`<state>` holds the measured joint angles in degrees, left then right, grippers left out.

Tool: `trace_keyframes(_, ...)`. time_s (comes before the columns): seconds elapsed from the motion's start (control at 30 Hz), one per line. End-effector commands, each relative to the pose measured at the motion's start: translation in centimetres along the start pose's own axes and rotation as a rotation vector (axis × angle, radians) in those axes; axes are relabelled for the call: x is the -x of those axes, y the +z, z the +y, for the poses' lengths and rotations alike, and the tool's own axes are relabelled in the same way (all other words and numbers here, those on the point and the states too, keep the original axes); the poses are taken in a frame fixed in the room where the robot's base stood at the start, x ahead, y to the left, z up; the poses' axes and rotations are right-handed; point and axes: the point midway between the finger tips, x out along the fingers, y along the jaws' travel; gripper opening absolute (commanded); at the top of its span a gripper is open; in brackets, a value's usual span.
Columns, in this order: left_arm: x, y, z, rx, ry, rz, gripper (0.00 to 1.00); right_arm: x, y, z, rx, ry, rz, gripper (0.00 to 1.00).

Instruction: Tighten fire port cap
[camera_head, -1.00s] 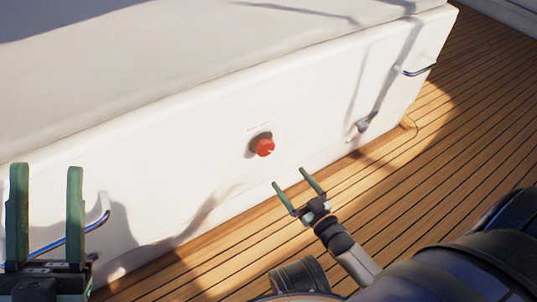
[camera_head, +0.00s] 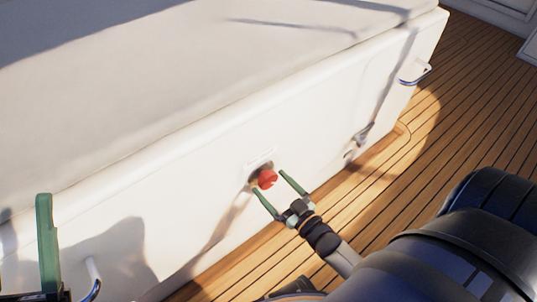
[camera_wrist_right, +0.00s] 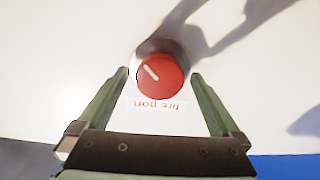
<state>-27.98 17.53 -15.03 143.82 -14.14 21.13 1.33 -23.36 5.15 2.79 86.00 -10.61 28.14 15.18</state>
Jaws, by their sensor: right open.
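The red fire port cap (camera_head: 267,179) sits on the white hatch wall (camera_head: 190,200), in a dark round recess or ring. In the right wrist view the cap (camera_wrist_right: 160,76) shows a pale raised bar set at a slant, with an upside-down "fire port" label below it in the picture. My right gripper (camera_head: 267,181) is open, its two green fingers on either side of the cap; in the right wrist view the fingertips (camera_wrist_right: 161,73) show gaps to the cap. How deep they reach around it I cannot tell. My left gripper (camera_head: 45,245) shows only partly at the lower left edge.
A chrome handle (camera_head: 416,75) is on the wall at the right, and another (camera_head: 93,278) at the lower left. A small fitting (camera_head: 361,135) sits between the cap and the right handle. Wooden deck (camera_head: 400,170) runs along the wall's foot.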

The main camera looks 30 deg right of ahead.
Motion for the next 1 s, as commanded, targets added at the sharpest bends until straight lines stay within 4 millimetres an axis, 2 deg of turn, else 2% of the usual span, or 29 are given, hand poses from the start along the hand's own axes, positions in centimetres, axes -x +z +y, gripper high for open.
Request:
trace_keyframes(0.17,-0.01,-0.01,0.01,0.002,-0.001,0.0,0.5,0.02,0.0,0.0,0.0,0.0,0.0,1.0)
trace_keyframes(0.9,-0.01,-0.01,0.01,0.004,-0.002,0.0,0.5,-0.02,-0.01,0.01,0.0,0.0,0.0,0.18)
trace_keyframes(1.0,-0.02,-0.02,0.0,0.004,-0.002,0.0,0.5,-0.03,-0.02,0.01,-0.002,0.0,0.0,0.18)
